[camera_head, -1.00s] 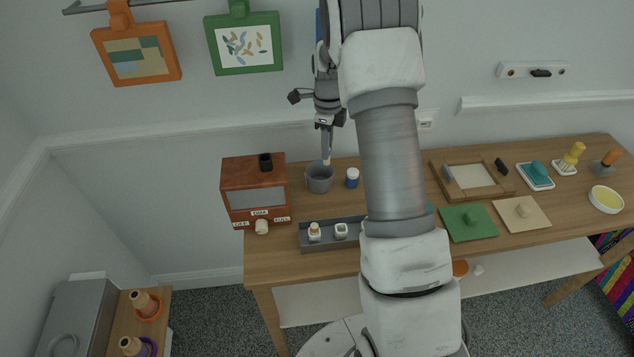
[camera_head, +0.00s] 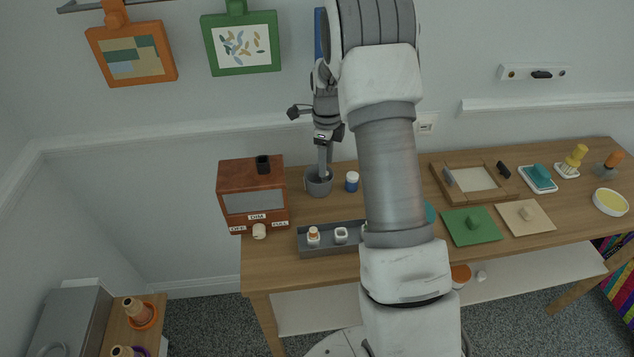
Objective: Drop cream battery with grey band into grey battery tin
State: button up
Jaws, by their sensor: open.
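The grey battery tin (camera_head: 317,188) stands on the wooden table, right of the brown wooden box. My gripper (camera_head: 322,171) points down right over the tin's mouth, with its tips at or just inside the rim. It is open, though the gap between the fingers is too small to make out. The cream battery with the grey band is not visible now. The tin's inside is mostly hidden by my fingers and its wall, so I cannot see whether the battery lies in it.
The brown box (camera_head: 230,178) is close on the left, with a black piece on top. A grey tray (camera_head: 318,252) with small bottles lies in front. My arm hides the table's middle.

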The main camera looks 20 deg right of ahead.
notch_tip(320, 180, up, 17)
jog(key=p, duration=0.1)
jog(key=shift+r+p, duration=0.2)
jog(key=shift+p, duration=0.15)
dwell(0.4)
